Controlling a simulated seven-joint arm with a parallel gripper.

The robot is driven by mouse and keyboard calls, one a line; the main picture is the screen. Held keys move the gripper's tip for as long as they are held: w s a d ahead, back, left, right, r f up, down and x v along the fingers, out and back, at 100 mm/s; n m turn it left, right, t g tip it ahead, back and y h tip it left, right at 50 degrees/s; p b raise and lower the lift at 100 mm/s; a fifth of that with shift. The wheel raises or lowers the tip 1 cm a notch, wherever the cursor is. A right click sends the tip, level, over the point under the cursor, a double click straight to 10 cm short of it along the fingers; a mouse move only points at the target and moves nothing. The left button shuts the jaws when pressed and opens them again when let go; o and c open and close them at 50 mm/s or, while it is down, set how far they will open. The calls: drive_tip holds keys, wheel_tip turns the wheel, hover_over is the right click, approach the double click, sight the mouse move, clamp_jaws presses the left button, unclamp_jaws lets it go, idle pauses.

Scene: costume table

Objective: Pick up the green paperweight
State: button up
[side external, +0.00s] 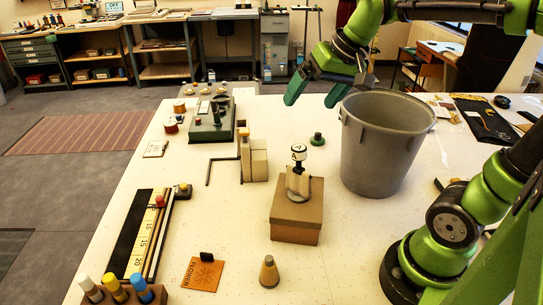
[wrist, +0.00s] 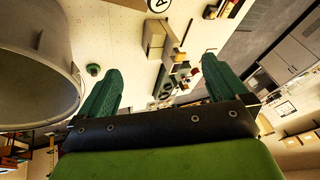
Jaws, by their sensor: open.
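The green paperweight (side external: 317,139), a small round piece with a knob on top, stands on the white table just left of the grey bin. In the wrist view the green paperweight (wrist: 93,70) shows beside the bin's rim, left of my left-hand finger. My gripper (side external: 312,97) is open, with nothing seen between its green fingers. In the side view it hangs in the air above the table's far part, left of the bin's top and higher than the paperweight. The wrist view shows both fingers of my gripper (wrist: 162,66) spread wide.
The tall grey bin (side external: 385,150) stands close right of the paperweight. A cardboard box (side external: 297,218) with a stamp-like piece on top stands nearer the camera. Beige blocks (side external: 254,160) and a dark green device (side external: 212,128) are to the left. The table (side external: 215,225) has bare patches between them.

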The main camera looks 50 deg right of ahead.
drive_tip(key=shift+n+t+y, duration=0.5)
drive_tip(key=shift+t, duration=0.4)
drive_tip(key=s+a+f, duration=0.1)
drive_tip(key=s, duration=0.1)
drive_tip(key=s+a+f, duration=0.1)
drive_tip(key=s+a, duration=0.1)
drive_tip(key=s, duration=0.1)
drive_tip(key=s+a+f, duration=0.2)
drive_tip(key=s, duration=0.1)
drive_tip(key=shift+a, duration=0.2)
drive_tip(key=shift+c, duration=0.2)
drive_tip(key=shift+s+a+f, duration=0.1)
drive_tip(key=shift+s+f, duration=0.1)
drive_tip(key=shift+f, duration=0.1)
drive_tip(key=shift+c, duration=1.4)
drive_tip(key=m+g+h, duration=0.2)
drive_tip(key=m+g, duration=0.4)
drive_tip(key=m, duration=2.5)
hover_over(318, 134)
drive_tip(key=s, duration=0.1)
wheel_tip(318, 134, down, 18)
drive_tip(key=shift+s+r, duration=0.15)
drive_tip(key=shift+t, duration=0.3)
drive_tip(key=shift+w+f, duration=0.2)
drive_tip(key=shift+f, duration=0.85)
drive_tip(key=shift+w+f, duration=0.25)
drive_tip(key=shift+f, duration=0.75)
drive_tip(key=shift+w+f, duration=0.2)
drive_tip(key=shift+f, duration=0.85)
